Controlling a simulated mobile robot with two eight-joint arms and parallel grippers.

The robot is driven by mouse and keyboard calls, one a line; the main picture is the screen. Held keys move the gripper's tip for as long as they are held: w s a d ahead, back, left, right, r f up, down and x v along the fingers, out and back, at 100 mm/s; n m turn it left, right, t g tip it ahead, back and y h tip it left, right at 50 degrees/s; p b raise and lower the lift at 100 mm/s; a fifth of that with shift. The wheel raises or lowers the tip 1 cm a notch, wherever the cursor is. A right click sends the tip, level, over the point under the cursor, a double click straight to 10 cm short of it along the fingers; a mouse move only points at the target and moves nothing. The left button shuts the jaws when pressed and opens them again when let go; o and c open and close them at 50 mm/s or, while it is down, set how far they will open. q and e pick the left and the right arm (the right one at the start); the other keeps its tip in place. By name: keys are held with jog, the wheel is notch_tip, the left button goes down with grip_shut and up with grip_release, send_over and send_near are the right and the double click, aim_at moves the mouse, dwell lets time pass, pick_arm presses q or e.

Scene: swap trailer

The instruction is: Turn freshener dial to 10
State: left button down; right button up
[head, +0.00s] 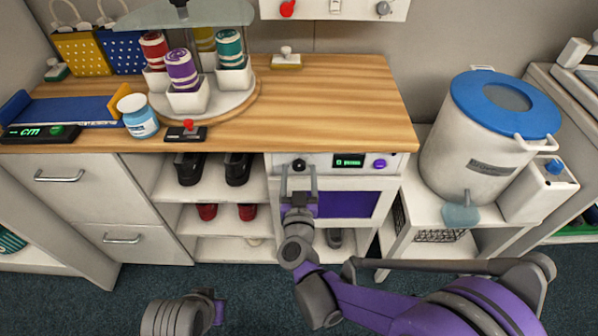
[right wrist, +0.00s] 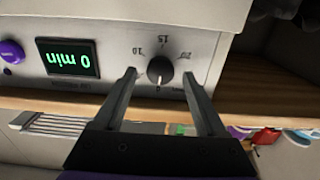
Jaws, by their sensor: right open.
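The freshener dial is a small black round knob (right wrist: 160,70) on the white front panel. It also shows in the head view (head: 298,164). In the right wrist view, marks 10, 15 and 20 sit around its upper side; its pale pointer line faces down, away from 15. The green display (right wrist: 69,58) reads 0 min. My right gripper (right wrist: 160,82) is open, its fingers on either side of the dial in the picture; I cannot tell whether they touch it. In the head view my right gripper (head: 298,177) is in front of the panel. My left gripper is not in view.
A purple button (head: 380,163) sits right of the display. The wooden counter (head: 340,105) overhangs the panel. Shelves with shoes (head: 238,168) are to the left. A white drum with a blue lid (head: 478,140) stands to the right.

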jog(key=shift+w, duration=0.35)
grip_shut()
